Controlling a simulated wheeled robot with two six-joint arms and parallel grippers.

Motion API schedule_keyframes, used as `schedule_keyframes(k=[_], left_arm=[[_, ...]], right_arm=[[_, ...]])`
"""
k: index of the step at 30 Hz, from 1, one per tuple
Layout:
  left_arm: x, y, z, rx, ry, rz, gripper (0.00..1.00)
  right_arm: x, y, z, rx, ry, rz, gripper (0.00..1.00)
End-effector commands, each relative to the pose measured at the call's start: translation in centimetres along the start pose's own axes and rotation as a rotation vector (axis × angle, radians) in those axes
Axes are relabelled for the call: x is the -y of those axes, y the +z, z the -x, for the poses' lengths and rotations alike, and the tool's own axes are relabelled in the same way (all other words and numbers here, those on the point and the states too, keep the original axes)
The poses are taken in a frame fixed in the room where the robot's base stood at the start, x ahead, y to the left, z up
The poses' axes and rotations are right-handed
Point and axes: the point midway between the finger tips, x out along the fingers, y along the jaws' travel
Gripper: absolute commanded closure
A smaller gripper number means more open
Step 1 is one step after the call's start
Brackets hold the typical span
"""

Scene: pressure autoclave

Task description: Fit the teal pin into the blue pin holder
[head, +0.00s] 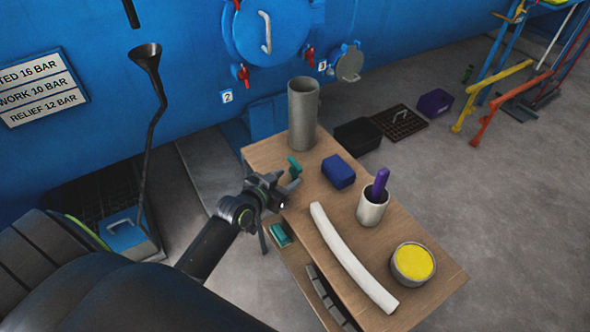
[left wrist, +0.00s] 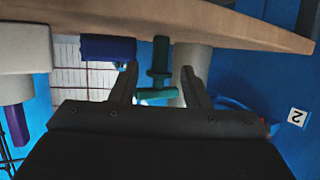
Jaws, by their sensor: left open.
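The teal pin (head: 294,166) stands near the left edge of the wooden table top, with a crossbar at its upper end. In the left wrist view, which is upside down, the pin (left wrist: 159,62) shows between the two fingers. My left gripper (head: 287,186) is open and empty, just short of the pin; I cannot tell whether the fingertips reach around it. The blue pin holder (head: 338,171) is a dark blue block on the table, right of the pin. It also shows in the left wrist view (left wrist: 108,47). Its hole is not visible. My right gripper is out of view.
A tall grey cylinder (head: 303,112) stands behind the pin. A pale cup with a purple piece (head: 372,208), a long white curved bar (head: 350,258) and a yellow-filled round dish (head: 413,264) occupy the right and front. A teal block (head: 280,235) sits on the lower shelf.

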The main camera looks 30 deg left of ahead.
Motion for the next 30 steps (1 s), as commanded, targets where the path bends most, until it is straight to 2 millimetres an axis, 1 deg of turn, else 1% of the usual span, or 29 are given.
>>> schedule_keyframes(k=[7,15,18,21,27,28,30], left_arm=[[0.0,0.0,-1.5,0.001,0.000,0.000,0.58],[0.0,0.0,-5.3,0.001,0.000,0.000,0.58],[0.0,0.0,-6.1,0.000,0.000,0.000,0.58],[0.0,0.1,-6.5,0.001,-0.001,0.000,0.58],[0.0,0.0,-6.5,0.001,0.000,0.000,0.58],[0.0,0.0,-6.5,0.001,0.000,0.000,0.59],[0.0,0.0,-6.5,0.001,0.000,0.000,0.68]], right_arm=[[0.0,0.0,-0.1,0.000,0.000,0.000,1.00],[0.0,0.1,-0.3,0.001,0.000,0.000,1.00],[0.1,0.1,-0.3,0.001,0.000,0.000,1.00],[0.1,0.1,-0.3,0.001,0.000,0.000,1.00],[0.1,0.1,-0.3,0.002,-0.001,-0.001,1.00],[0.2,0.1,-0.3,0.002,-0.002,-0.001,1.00],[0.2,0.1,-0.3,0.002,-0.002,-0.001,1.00]])
